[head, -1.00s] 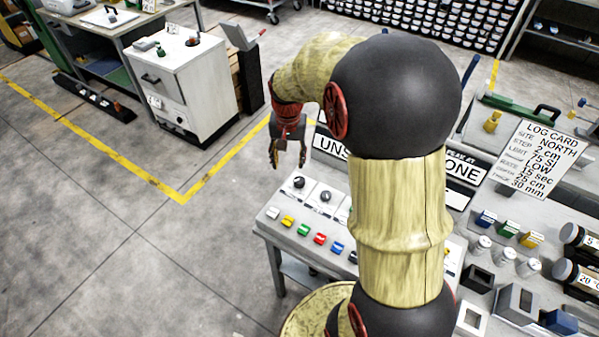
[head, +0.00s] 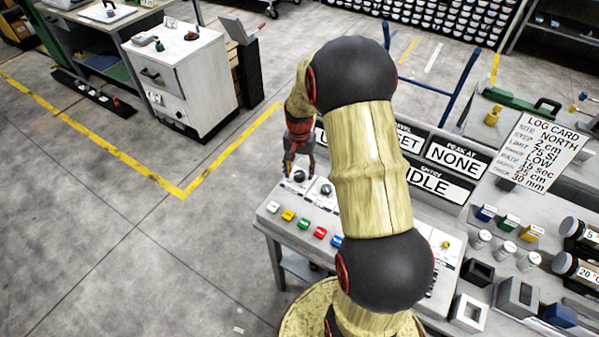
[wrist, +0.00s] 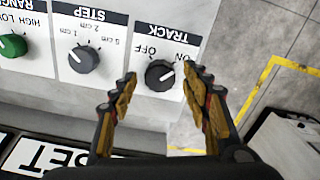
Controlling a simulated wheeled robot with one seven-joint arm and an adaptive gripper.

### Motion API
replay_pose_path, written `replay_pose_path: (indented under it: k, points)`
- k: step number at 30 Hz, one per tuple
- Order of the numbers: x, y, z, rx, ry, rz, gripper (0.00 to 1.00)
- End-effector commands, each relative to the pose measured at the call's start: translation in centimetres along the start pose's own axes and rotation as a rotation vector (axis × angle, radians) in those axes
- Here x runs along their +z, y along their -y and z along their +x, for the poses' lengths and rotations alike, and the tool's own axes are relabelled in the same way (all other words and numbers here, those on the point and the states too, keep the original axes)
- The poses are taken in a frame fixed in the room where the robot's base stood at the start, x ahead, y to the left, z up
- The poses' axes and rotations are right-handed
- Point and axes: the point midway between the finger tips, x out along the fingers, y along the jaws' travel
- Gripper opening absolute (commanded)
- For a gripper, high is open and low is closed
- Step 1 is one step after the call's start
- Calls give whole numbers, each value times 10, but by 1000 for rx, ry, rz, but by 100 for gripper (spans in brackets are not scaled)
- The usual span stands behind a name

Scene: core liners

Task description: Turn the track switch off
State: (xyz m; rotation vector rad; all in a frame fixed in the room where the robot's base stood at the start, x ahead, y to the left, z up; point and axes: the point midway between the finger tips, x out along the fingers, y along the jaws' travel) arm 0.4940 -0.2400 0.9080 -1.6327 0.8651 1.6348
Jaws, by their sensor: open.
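The track switch is a black round knob (wrist: 160,75) on a white plate labelled TRACK, OFF and ON, which appears upside down in the wrist view. Its light pointer line seems to lean toward the ON side. My gripper (wrist: 160,88) is open, with a yellow-and-black finger on each side of the knob. I cannot tell whether the fingers touch it. In the head view my gripper (head: 299,168) points down over the far left corner of the grey control panel (head: 268,222).
A STEP knob (wrist: 83,59) and a green RANGE knob (wrist: 12,45) sit beside the track knob. Coloured switches, such as a yellow one (head: 288,215), line the panel's front. Display signs stand behind, one reading IDLE (head: 432,183). Open floor lies left of the panel.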

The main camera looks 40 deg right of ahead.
Motion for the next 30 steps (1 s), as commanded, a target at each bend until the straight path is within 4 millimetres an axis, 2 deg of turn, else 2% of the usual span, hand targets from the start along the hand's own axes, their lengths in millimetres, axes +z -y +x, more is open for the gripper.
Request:
replay_pose_path:
  k: [9, 30]
  points:
    - [0, 0, 2, 0, -1, 0, 46]
    - [0, 0, 2, 0, -1, 0, 6]
